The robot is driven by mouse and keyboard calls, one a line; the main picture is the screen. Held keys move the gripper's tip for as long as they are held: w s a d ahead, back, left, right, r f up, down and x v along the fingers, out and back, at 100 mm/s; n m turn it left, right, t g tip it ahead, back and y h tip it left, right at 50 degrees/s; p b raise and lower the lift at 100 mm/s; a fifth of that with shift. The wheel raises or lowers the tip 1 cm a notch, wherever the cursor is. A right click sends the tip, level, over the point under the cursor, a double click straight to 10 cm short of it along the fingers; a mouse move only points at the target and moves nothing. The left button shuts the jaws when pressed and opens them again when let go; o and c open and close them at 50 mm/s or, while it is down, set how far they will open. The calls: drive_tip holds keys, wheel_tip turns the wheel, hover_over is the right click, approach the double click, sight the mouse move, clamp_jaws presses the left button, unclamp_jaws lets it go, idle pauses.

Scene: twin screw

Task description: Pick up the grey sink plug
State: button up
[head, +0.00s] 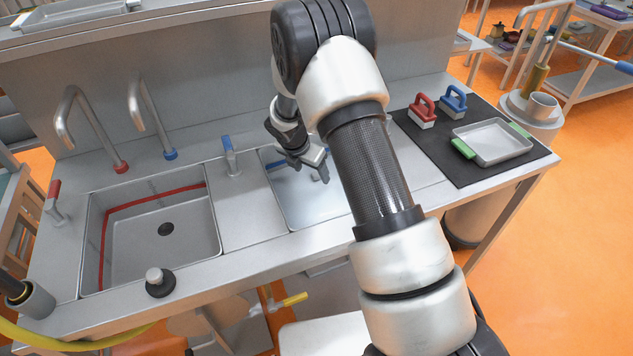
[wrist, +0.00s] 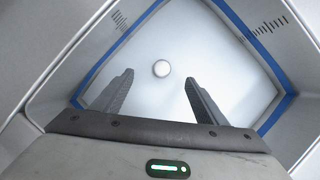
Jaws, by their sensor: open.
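My gripper (head: 303,165) is open and points down into the right basin (head: 292,208). In the wrist view its two fingers (wrist: 158,77) stand apart with nothing between them. Another plug, with a grey knob and black base (head: 159,282), stands on the counter in front of the left basin.
The basin walls with a blue line (wrist: 242,22) surround my gripper. The left basin (head: 135,240) has a red line and a dark drain. Two taps (head: 140,105) stand behind it. A black mat (head: 415,135) at right holds two brushes (head: 422,111) and a tray (head: 492,143).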

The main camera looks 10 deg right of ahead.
sight(314, 176)
drive_tip(key=x, duration=0.5)
drive_tip(key=shift+f, duration=0.15)
drive_tip(key=c, duration=1.1)
drive_tip(key=shift+c, duration=0.2)
